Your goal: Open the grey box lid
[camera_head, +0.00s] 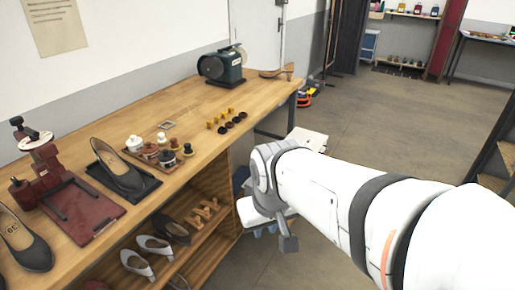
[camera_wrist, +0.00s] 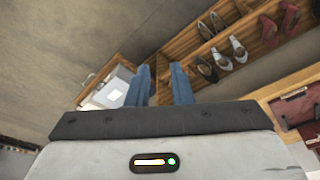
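In the wrist view, a light grey box (camera_wrist: 108,92) with a pale square patch on top shows left of my gripper (camera_wrist: 160,72). Its near part is hidden by my gripper body. My two blue fingers stand apart with nothing visible between them; the left one overlaps the box's right side in the picture. I cannot tell whether it touches. In the head view, a pale flat top (camera_head: 308,138), perhaps the same box, shows behind my arm, beyond the bench end. My arm hides much of it. I cannot make out the lid's edge.
A wooden bench (camera_head: 185,105) carries shoes, a dark red press (camera_head: 85,210), small pots and a green machine (camera_head: 222,68). Shoes stand on its lower shelf (camera_head: 185,250), close to my wrist. Open floor (camera_head: 385,125) lies to the right, with steps at the far right.

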